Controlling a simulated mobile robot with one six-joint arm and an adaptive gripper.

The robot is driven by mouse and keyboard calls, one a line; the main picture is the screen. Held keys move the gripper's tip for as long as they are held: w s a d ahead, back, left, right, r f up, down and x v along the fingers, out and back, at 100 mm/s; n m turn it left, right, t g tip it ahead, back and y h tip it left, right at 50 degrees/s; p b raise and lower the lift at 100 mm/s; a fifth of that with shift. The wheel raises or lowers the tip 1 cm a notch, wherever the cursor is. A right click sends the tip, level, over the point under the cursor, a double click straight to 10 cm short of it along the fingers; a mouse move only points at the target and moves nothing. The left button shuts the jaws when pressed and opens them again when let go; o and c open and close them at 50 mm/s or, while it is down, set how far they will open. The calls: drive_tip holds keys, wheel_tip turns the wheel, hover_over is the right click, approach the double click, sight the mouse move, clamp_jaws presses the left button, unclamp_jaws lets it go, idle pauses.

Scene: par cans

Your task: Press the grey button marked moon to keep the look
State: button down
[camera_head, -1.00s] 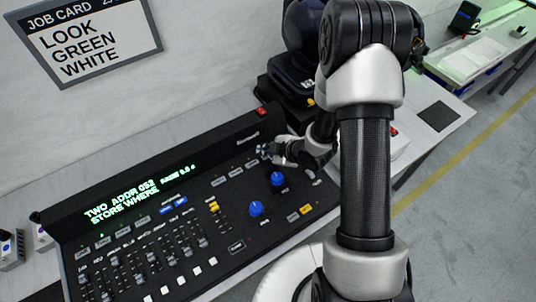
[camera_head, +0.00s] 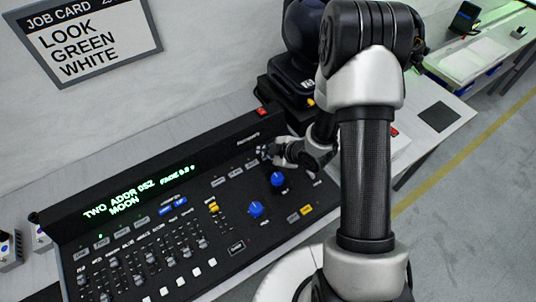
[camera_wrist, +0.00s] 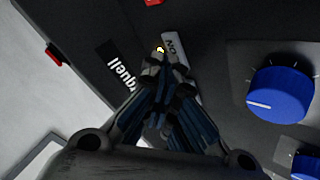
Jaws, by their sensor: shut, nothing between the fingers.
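My gripper (camera_head: 265,153) is shut and empty at the right end of the upper row of grey buttons. In the wrist view its fingertips (camera_wrist: 168,62) are at a grey button (camera_wrist: 170,42) whose visible lettering reads "ON"; the fingers hide the rest. They look to be on or just above it; contact is hard to tell. A small light (camera_wrist: 159,49) glows beside the button. In the head view my gripper hides this button.
A blue knob (camera_wrist: 280,92) is right of the button in the wrist view; another blue knob (camera_head: 256,209) sits lower on the desk. A red button (camera_head: 261,111) is at the desk's back edge. A job card (camera_head: 88,45) on the wall reads "LOOK GREEN WHITE".

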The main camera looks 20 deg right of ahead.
drive_tip(key=shift+r+p, duration=0.3)
drive_tip(key=shift+r, duration=0.35)
drive_tip(key=shift+r+p, duration=1.85)
drive_tip(key=shift+r, duration=0.7)
